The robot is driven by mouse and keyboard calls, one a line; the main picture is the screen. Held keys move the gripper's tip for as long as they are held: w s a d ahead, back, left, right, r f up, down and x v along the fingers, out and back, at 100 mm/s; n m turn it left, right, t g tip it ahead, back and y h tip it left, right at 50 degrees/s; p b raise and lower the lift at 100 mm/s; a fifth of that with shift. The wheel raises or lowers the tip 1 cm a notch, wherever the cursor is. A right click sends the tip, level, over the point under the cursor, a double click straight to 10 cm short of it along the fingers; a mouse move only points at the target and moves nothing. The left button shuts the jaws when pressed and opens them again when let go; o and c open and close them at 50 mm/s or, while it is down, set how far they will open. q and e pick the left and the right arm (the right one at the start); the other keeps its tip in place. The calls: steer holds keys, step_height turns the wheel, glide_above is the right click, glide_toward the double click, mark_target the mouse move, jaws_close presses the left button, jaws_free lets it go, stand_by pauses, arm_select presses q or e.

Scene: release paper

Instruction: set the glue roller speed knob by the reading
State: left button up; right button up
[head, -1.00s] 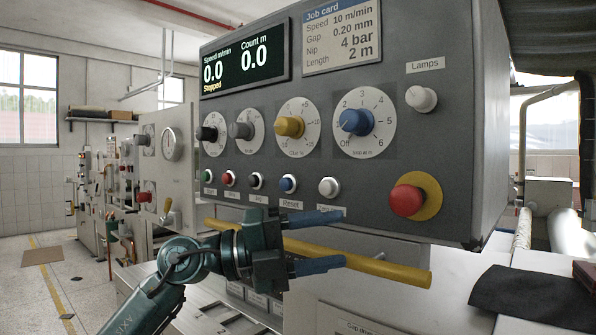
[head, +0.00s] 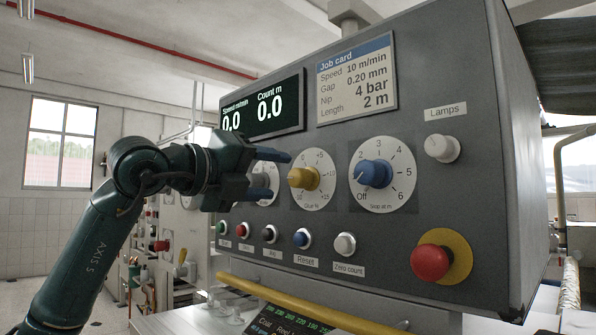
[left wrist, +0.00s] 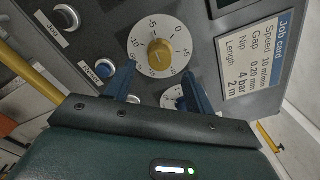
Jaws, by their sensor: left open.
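The yellow knob (head: 303,179) sits on a white numbered dial in the middle of the grey control panel (head: 420,110). It also shows in the left wrist view (left wrist: 160,53). Its label is small and blurred; I cannot read its setting surely. My left gripper (head: 276,175) is open and empty, left of the yellow knob in the head view, its fingers pointing right. In the left wrist view the fingertips (left wrist: 160,76) lie just short of that dial. The display (head: 263,108) shows count 0.0, its speed reading partly covered. The job card (head: 356,80) reads speed 10 m/min. My right gripper is not in view.
A blue knob (head: 375,173) is right of the yellow one; a grey-knob dial (head: 264,184) is partly behind my gripper. Several push buttons, including blue Reset (head: 302,239), line up below. A red stop button (head: 431,262) and yellow rail (head: 300,310) are lower.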

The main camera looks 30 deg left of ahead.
mark_target(293, 177)
arm_select(q)
steer(key=p+x, duration=0.1)
steer(key=x, duration=0.5)
steer(key=shift+s+p, duration=0.1)
steer(key=shift+p, duration=0.25)
steer(key=shift+w+d, duration=0.2)
steer(key=shift+w, duration=0.3)
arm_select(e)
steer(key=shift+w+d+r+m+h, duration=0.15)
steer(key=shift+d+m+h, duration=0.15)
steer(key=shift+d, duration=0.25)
arm_select(q)
steer(key=c, duration=1)
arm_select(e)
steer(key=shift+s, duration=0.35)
